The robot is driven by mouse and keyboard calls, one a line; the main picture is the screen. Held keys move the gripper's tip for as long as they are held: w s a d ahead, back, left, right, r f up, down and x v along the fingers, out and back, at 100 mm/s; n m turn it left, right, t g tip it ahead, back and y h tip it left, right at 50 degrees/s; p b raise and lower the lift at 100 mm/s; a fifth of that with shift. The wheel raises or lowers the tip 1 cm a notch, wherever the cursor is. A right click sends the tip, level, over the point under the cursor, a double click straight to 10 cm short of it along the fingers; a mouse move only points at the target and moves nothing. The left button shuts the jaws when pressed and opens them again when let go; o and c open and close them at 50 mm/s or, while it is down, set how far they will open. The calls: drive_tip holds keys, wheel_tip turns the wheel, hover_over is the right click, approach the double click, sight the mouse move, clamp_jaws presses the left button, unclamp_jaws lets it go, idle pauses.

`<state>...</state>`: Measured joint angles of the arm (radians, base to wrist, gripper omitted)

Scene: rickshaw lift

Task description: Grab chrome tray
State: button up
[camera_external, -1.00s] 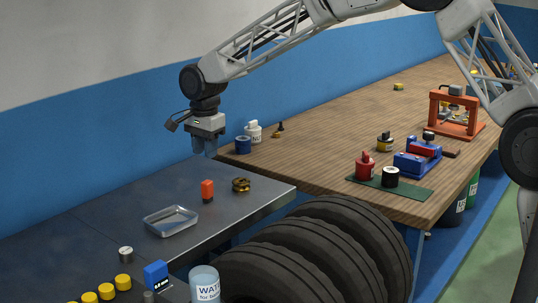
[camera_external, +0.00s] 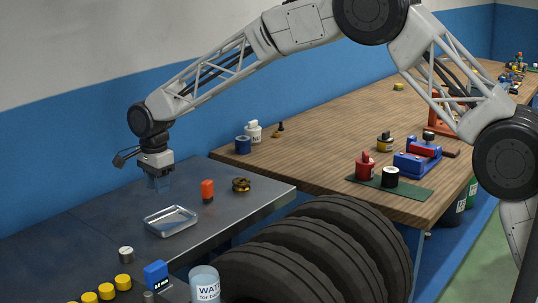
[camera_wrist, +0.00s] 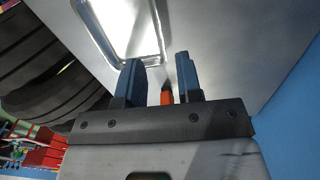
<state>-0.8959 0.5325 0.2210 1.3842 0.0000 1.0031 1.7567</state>
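The chrome tray (camera_external: 171,221) is a shallow, shiny rectangular tray lying flat on the dark metal table. In the wrist view the chrome tray (camera_wrist: 128,30) shows at the top, ahead of the fingers and a little to the left. My gripper (camera_external: 159,184) hangs above the table behind the tray, pointing down, and does not touch it. In the wrist view the two blue fingers of my gripper (camera_wrist: 160,80) are apart. No object is held; an orange item (camera_wrist: 167,97) shows beyond the gap between them.
An orange block on a dark base (camera_external: 207,190) and a brass part (camera_external: 241,185) stand right of the tray. A metal cylinder (camera_external: 126,254), yellow caps (camera_external: 106,291) and a blue device (camera_external: 157,275) are in front. Tires (camera_external: 330,245) stand beside the table. The metal table's far left is clear.

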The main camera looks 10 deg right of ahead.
sight(171, 221)
drive_tip(key=shift+f, duration=1.2)
drive_tip(key=shift+f, duration=2.6)
clamp_jaws()
